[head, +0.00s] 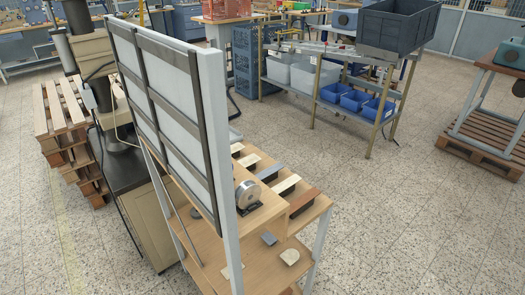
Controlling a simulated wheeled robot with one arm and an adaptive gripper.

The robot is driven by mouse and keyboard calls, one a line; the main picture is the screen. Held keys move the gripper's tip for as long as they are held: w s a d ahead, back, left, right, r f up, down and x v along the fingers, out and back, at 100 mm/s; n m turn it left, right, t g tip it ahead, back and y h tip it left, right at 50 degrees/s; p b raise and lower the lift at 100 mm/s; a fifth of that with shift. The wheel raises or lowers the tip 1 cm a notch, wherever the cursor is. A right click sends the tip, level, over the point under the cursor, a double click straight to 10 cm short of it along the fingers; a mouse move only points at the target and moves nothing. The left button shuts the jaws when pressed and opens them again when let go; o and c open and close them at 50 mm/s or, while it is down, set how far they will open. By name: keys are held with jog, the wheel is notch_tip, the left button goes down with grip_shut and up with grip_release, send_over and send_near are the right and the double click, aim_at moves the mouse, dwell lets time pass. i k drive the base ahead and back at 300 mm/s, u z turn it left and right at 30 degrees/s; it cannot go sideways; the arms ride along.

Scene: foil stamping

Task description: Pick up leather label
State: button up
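A wooden workbench (262,226) with a tall grey-framed panel (172,105) stands in the middle of the head view. A row of flat pieces lies along its raised shelf, among them a reddish-brown one (304,199), a cream one (286,184) and a grey one (269,171). On the lower top lie a small dark grey piece (269,238) and a rounded cream piece (290,256). I cannot tell which piece is the leather label. The panel hides part of the bench. My gripper is not in view.
A silver roll (247,194) stands on the shelf. A beige cabinet (148,222) with a dark top is left of the bench, with stacked pallets (62,120) behind. A rack with blue bins (354,101) stands at the back. The speckled floor (410,215) to the right is clear.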

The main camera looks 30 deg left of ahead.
aim_at(252, 159)
jog(key=i, duration=3.15)
jog(key=u, duration=4.45)
jog(key=i, duration=0.45)
jog(key=z, duration=0.05)
